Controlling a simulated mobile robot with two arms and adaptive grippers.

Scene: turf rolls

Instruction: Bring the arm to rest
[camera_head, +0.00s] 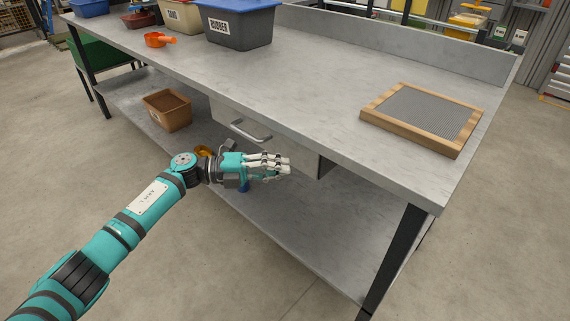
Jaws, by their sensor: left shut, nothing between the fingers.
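My left arm comes in from the lower left, teal with dark bands. Its gripper (284,166) is shut and empty. In the picture it lies in front of the workbench's lower shelf, just below the drawer (240,127) with the metal handle. The gripper looks apart from the bench, though the exact gap is hard to tell. My right gripper is not in view.
The grey workbench (320,85) holds a wood-framed mesh screen (422,112), an orange scoop (158,40) and a dark bin labelled RUBBER (238,28). A brown box (167,110) sits on the lower shelf (290,230). The floor in front is clear.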

